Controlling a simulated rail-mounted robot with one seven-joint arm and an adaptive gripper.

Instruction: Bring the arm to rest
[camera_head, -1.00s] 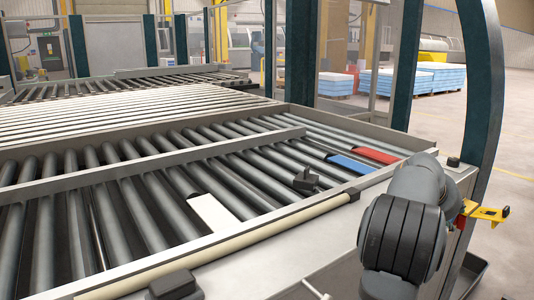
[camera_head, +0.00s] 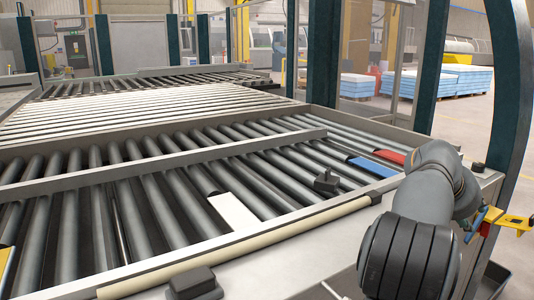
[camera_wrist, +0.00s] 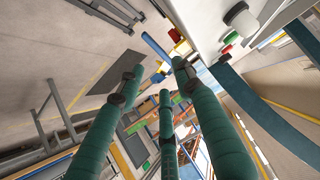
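My arm (camera_head: 438,190) is dark grey and bent at the right of the head view, beside the front right corner of the roller table. A big rounded joint fills the lower right. My gripper (camera_wrist: 158,78) shows in the wrist view as three long teal fingers with dark bands near their tips. The fingertips stand apart and I see nothing held between them. In the head view the gripper cannot be made out.
The roller table (camera_head: 185,182) carries a white plate (camera_head: 234,212), a blue plate (camera_head: 371,167) and a red plate (camera_head: 389,156). A yellow bracket (camera_head: 515,222) juts out beside my arm. A dark teal post (camera_head: 512,90) stands close behind. Open floor lies at right.

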